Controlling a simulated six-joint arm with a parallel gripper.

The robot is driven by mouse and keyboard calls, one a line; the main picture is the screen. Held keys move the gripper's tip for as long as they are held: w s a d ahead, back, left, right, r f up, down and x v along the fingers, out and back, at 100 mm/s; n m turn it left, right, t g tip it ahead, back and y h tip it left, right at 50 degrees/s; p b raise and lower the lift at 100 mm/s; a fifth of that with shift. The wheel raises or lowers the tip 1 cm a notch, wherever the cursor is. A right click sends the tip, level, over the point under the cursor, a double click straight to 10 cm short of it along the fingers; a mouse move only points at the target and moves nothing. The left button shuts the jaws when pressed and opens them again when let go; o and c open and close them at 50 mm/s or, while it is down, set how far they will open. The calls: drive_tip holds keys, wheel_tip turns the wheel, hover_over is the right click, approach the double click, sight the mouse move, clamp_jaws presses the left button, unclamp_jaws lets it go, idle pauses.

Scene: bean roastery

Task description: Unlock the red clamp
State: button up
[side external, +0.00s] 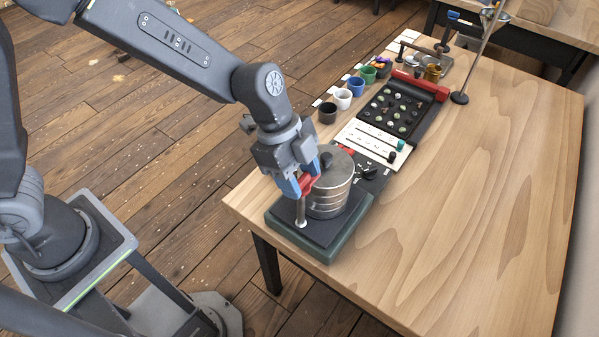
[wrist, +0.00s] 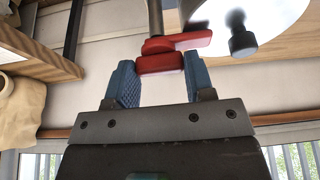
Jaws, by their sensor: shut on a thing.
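The red clamp (side external: 308,184) sits at the top of a metal post (side external: 300,211) beside a stack of round metal discs (side external: 331,190) with a black knob on top. My gripper (side external: 301,187), with blue fingers, is at the clamp and shut on it. In the wrist view the red clamp (wrist: 172,52) shows at the tips of my blue fingers (wrist: 159,79), with the post rising past it. Part of the clamp is hidden by the fingers in the side view. Whether it is locked cannot be told.
The stack and post stand on a dark green base (side external: 330,251) at the table's near left corner. Behind are a white labelled panel (side external: 366,139), a black tray (side external: 396,112) of small pieces and several cups (side external: 343,98). The table's right side (side external: 480,200) is clear.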

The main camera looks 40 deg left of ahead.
drive_tip(key=n+t, duration=0.1)
drive_tip(key=n, duration=0.3)
drive_tip(key=shift+s+t, duration=0.1)
drive_tip(key=shift+t, duration=0.3)
drive_tip(key=n+t+y, duration=0.1)
drive_tip(key=n, duration=0.3)
drive_tip(key=shift+d, duration=0.15)
drive_tip(key=n+y, duration=0.1)
drive_tip(key=n, duration=0.1)
drive_tip(key=n+t, duration=0.1)
drive_tip(key=n, duration=0.2)
drive_tip(key=shift+y, duration=0.4)
drive_tip(key=shift+d+n+t+y, duration=0.15)
drive_tip(key=shift+n+y, duration=0.25)
drive_tip(key=shift+n, duration=0.65)
drive_tip(key=shift+a+n+t+y, duration=0.15)
drive_tip(key=shift+n+y, duration=0.25)
drive_tip(key=shift+n, duration=0.65)
drive_tip(key=o, duration=0.9)
drive_tip(key=shift+s+r, duration=0.1)
drive_tip(key=v, duration=1.3)
drive_tip(key=shift+d+r, duration=0.1)
drive_tip(key=shift+r, duration=0.25)
